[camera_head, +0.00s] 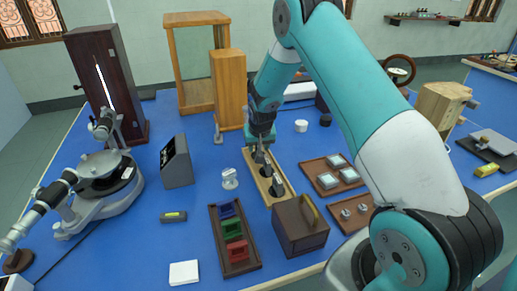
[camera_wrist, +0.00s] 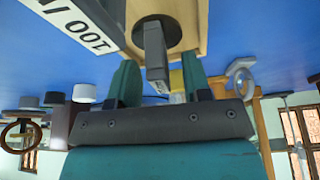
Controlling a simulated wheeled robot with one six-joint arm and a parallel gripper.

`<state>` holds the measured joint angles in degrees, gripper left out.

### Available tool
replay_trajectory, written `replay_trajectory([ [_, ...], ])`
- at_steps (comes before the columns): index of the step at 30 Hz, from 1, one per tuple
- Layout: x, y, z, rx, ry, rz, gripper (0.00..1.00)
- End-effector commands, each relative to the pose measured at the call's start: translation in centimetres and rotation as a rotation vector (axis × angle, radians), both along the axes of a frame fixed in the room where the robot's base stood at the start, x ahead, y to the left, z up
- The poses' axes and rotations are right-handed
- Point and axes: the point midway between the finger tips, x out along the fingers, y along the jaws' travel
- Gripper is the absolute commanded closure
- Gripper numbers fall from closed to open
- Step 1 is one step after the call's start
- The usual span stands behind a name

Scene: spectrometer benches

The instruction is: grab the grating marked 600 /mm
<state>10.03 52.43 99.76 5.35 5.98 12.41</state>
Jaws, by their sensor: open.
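A pale wooden rack (camera_head: 286,196) on the blue bench holds several small grey grating pieces (camera_head: 277,187) upright in dark round holes. My gripper (camera_head: 261,148) points down at the rack's far end. In the wrist view, my open gripper (camera_wrist: 160,78) has a finger on either side of a grey upright piece (camera_wrist: 155,48), which stands in a hole of the rack; I cannot tell whether they touch. A white label (camera_wrist: 85,22) beside it reads about "100 /", cut off by the frame edge. No 600 /mm marking is readable in either view.
A dark tray with coloured blocks (camera_head: 240,263) and a brown box (camera_head: 299,226) stand in front of the rack. A tray with pale square pieces (camera_head: 319,164) lies to its right. A wooden block (camera_head: 228,88) stands close behind.

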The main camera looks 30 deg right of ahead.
Motion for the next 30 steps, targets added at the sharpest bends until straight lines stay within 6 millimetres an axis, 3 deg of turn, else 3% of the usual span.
replay_trajectory([
  [3,0.46,-0.17,-1.09,0.0,-0.001,0.0,0.55],
  [11,0.59,-0.23,-1.37,-0.001,-0.003,0.0,0.55],
  [17,0.57,-0.23,-1.36,-0.001,-0.002,0.0,1.0],
  [30,0.6,-0.26,-0.72,-0.001,-0.003,-0.001,1.0],
])
